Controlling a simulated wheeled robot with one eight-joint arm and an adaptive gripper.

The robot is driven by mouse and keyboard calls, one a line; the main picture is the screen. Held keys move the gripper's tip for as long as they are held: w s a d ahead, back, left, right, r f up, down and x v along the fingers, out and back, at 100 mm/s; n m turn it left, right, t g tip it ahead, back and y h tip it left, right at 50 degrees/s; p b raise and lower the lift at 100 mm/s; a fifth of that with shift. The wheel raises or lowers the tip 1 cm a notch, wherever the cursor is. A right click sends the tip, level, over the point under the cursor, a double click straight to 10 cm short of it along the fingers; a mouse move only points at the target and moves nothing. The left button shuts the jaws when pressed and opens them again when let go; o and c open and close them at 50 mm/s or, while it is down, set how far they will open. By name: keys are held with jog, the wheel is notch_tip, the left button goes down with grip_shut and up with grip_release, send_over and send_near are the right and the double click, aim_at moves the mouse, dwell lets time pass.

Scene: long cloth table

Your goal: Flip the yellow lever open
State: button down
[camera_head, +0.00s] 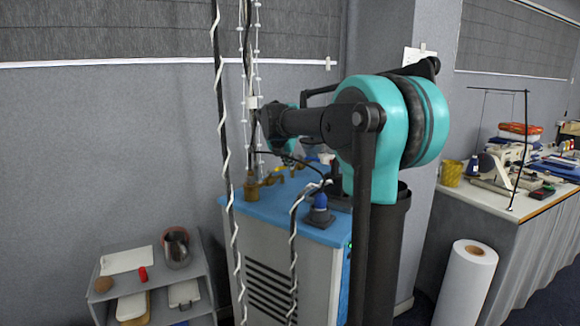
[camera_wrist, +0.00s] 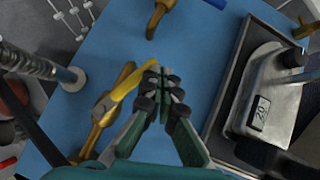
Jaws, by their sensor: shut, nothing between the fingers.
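The yellow lever (camera_wrist: 124,83) shows in the wrist view, on a brass valve body (camera_wrist: 95,135) on the blue cabinet top. It slants up and to the right, its free end near my fingertips. My gripper (camera_wrist: 157,74) is shut and empty, with its fingertips just right of the lever. I cannot tell whether they touch it. In the head view a brass fitting (camera_head: 252,188) stands at the left end of the blue top (camera_head: 285,210); the lever is not clear there, and my arm hides part of the top.
In the wrist view a metal device labelled 20 (camera_wrist: 268,105) stands on a dark base to the right. Another brass piece (camera_wrist: 155,18) is at the top, and a ribbed post (camera_wrist: 38,65) at the left.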

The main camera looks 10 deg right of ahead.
jog(key=shift+w, duration=0.5)
jog(key=shift+s+a, duration=0.1)
jog(key=shift+a, duration=0.05)
jog(key=shift+s+a, duration=0.15)
jog(key=shift+a, duration=0.55)
jog(key=shift+s, duration=0.1)
